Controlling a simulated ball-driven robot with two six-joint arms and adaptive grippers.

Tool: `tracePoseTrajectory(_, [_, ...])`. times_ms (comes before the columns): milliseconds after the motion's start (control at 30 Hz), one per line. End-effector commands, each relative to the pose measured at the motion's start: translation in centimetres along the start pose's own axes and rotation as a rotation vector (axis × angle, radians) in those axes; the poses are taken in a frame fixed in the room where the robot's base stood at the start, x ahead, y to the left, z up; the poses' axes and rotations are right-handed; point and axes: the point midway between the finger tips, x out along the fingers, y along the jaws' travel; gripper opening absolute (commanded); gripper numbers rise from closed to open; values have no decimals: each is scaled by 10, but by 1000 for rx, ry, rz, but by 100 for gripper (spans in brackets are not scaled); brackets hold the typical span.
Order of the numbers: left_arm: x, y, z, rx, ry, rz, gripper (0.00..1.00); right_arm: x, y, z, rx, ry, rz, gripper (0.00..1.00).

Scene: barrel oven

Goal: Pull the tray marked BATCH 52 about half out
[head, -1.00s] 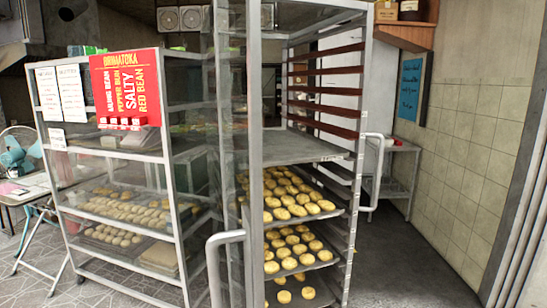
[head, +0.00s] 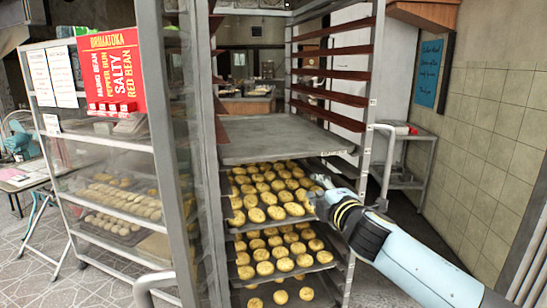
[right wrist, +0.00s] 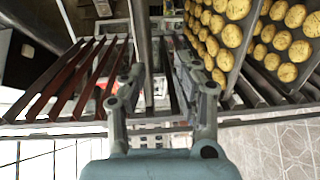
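Trays sit on the rails of a tall metal rack (head: 361,110). The top one, a bare grey tray (head: 265,150), has no buns. Below it are an upper bun tray (head: 240,227), a middle bun tray (head: 325,266) and a lower bun tray (head: 325,301). I cannot read a BATCH 52 mark on any of them. My right gripper (head: 318,190) is at the right front of the upper bun tray; whether it touches is unclear. In the right wrist view its fingers (right wrist: 158,72) are spread, with rack metal showing between them and bun trays (right wrist: 218,85) to the right. My left gripper is out of view.
A glazed door or panel (head: 172,130) stands at the rack's left, with a handle (head: 155,285) low down. Another handle (head: 390,150) is on the right. A glass cabinet with a red sign (head: 112,70) stands left. A small side table (head: 408,137) stands behind right.

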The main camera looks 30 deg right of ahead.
Motion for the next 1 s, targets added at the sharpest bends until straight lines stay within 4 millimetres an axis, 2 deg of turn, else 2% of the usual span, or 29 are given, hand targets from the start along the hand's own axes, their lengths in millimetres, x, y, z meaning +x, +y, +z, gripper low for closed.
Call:
tracePoseTrajectory(33, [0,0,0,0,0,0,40,4,16,0,-2,3,27,31])
tracePoseTrajectory(100, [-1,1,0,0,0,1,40,10,30,1,-5,3,48,31])
tracePoseTrajectory(200, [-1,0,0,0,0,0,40,16,37,1,-4,2,60,31])
tracePoseTrajectory(367, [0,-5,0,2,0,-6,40,28,38,1,-2,1,60,31])
tracePoseTrajectory(1000, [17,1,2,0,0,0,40,108,40,1,-1,2,58,31])
